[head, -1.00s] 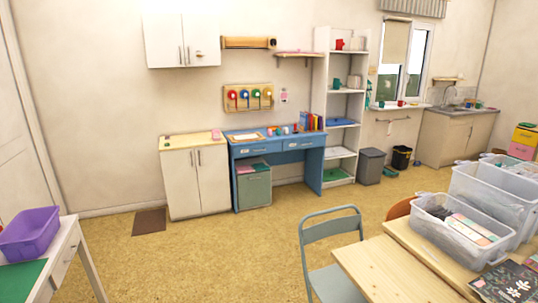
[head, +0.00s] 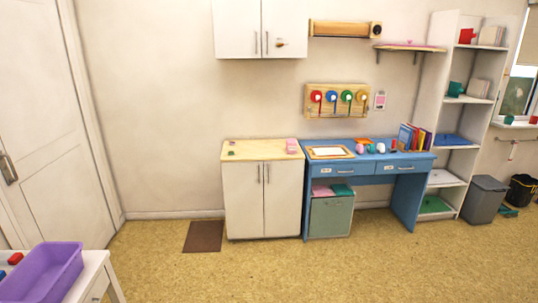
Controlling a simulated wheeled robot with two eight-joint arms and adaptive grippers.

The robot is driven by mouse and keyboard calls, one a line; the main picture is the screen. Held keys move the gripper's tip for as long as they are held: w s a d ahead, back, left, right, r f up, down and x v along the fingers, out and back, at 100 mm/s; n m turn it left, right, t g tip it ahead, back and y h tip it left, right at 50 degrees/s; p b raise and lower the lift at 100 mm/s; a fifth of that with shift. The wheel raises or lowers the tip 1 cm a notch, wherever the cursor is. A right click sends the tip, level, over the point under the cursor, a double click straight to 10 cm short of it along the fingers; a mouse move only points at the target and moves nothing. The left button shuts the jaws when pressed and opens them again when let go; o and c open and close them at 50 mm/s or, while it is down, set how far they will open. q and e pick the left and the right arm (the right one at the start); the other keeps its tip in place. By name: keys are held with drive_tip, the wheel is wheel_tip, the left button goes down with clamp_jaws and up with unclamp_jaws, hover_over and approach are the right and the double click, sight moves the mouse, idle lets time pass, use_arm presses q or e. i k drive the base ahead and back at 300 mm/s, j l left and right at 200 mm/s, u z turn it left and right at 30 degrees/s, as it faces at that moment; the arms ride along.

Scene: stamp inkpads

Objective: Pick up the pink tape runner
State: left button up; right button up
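A small pink object (head: 292,146) lies at the right end of the light wooden top of the white cabinet (head: 262,200). A smaller round pink item (head: 359,149) stands among small things on the blue desk (head: 345,168). Both are too small to tell which, if either, is the pink tape runner. Neither of my grippers is in view.
A white table with a purple bin (head: 45,272) is at the lower left. A brown mat (head: 204,236) lies before the wall. A green-grey drawer box (head: 331,215) stands under the desk. Shelves (head: 455,165) and a grey bin (head: 484,198) are at right. The middle floor is clear.

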sight(359, 149)
drive_tip(key=i+z, duration=0.1)
drive_tip(key=i, duration=0.9)
drive_tip(key=i+j+z, duration=0.1)
drive_tip(key=i, duration=0.95)
drive_tip(key=i+l+z, duration=0.1)
drive_tip(key=i+z, duration=0.7)
drive_tip(key=z, duration=0.15)
drive_tip(key=i+j+z, duration=0.15)
drive_tip(key=i+z, duration=0.35)
drive_tip(key=i+l+z, duration=0.15)
drive_tip(key=i+z, duration=0.15)
drive_tip(key=i, duration=0.25)
drive_tip(key=i+z, duration=0.3)
drive_tip(key=i, duration=0.3)
drive_tip(key=i+l+u, duration=0.1)
drive_tip(key=i+u, duration=0.35)
drive_tip(key=i+l+u, duration=0.25)
drive_tip(key=i+u, duration=0.2)
drive_tip(key=i+l+u, duration=0.15)
drive_tip(key=i+u, duration=0.15)
drive_tip(key=u, duration=0.15)
drive_tip(key=i+l+u, duration=0.3)
drive_tip(key=u, duration=0.2)
drive_tip(key=i+l+u, duration=0.2)
drive_tip(key=l+u, duration=0.25)
drive_tip(key=j, duration=0.1)
